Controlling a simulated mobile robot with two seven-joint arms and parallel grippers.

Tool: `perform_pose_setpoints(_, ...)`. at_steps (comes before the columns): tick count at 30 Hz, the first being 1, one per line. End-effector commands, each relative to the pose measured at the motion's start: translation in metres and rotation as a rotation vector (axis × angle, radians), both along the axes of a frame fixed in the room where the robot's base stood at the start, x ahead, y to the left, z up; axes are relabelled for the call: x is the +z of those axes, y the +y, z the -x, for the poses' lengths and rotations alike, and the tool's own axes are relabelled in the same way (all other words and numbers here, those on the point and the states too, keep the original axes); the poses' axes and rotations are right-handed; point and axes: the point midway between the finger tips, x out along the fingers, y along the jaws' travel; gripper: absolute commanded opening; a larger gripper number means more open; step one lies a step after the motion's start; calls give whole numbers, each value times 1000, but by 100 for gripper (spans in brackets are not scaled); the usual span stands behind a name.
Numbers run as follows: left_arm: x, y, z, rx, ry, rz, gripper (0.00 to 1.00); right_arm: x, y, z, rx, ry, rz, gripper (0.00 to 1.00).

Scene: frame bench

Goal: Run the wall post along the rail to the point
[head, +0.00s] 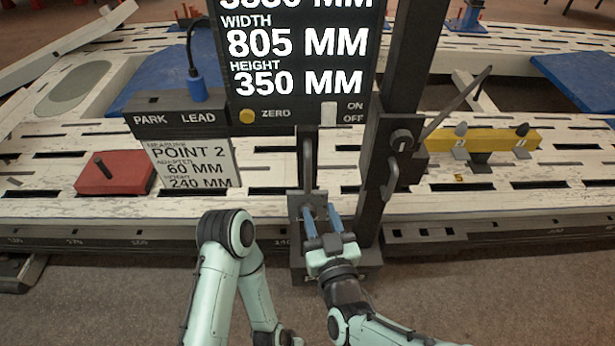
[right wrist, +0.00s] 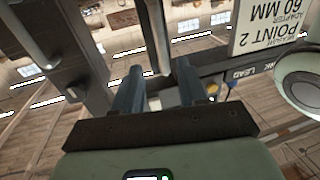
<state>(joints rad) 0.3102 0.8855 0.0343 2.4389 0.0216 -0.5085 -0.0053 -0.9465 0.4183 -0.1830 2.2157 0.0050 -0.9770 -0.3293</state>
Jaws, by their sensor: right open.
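The dark wall post (head: 398,110) stands upright at the front of the bench, its foot on the rail (head: 440,233). Its display (head: 300,50) reads width 805 mm and height 350 mm. A grey upright handle bar (head: 308,165) is below the display. My right gripper (head: 322,214) is open at the post's foot, its blue fingers pointing at the handle. In the right wrist view the bar (right wrist: 153,35) shows between the two spread fingers (right wrist: 157,90); I see no grip on it. My left arm shows bent at lower centre, but its gripper is not visible.
A card (head: 190,163) reading point 2, adapter 60 mm, height 240 mm hangs under the park lead box (head: 170,122). A red block (head: 114,172) lies on the white slotted bench at left. A yellow bar (head: 482,141) with clamps stands at right.

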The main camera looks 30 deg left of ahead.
Motion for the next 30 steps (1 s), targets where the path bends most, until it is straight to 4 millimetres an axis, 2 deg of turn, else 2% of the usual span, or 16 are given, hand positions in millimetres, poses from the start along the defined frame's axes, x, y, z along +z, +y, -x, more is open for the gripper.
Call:
perform_pose_setpoints(9,-3,2,-3,4,-8,-4,41,-2,45,-48,1,1,2,42)
perform_pose_setpoints(15,-4,3,-5,6,-13,-7,41,-2,67,-72,1,2,2,42)
perform_pose_setpoints(21,-5,3,-6,7,-16,-8,41,-1,77,-84,0,4,2,42)
perform_pose_setpoints(30,-5,3,-6,7,-17,-8,41,-1,79,-86,1,5,2,42)
